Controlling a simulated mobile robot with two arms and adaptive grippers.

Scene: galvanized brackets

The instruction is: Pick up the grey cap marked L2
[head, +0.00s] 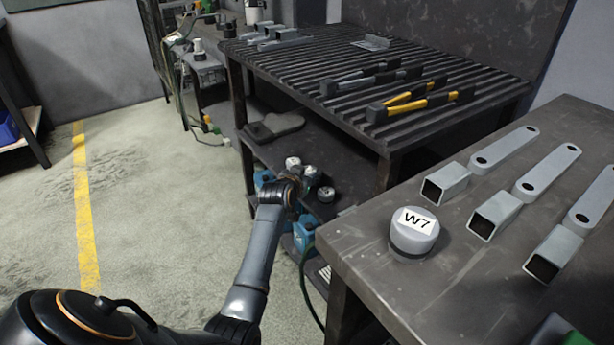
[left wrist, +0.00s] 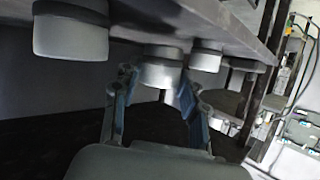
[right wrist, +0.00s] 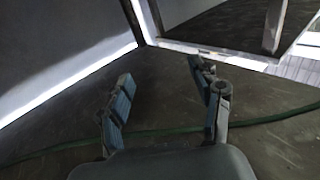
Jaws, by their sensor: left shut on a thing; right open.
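My left gripper (head: 299,187) reaches to the lower shelf of the slatted bench, where several small grey caps stand. In the left wrist view its two blue-padded fingers (left wrist: 158,84) are shut on a grey cap (left wrist: 160,68) with a dark band, which shows upside down against the shelf. Other caps show there to the left (left wrist: 70,38) and right (left wrist: 207,58). In the head view caps show behind the gripper (head: 293,162) and to its right (head: 326,194). No L2 mark is readable. My right gripper (right wrist: 162,82) is open and empty above the floor.
A grey cap marked W7 (head: 414,232) stands on the right table (head: 375,285), beside square tubes (head: 446,184) and flat links. Hammers (head: 412,105) lie on the slatted bench top. A green hose (right wrist: 165,132) runs along the floor. Open floor lies left.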

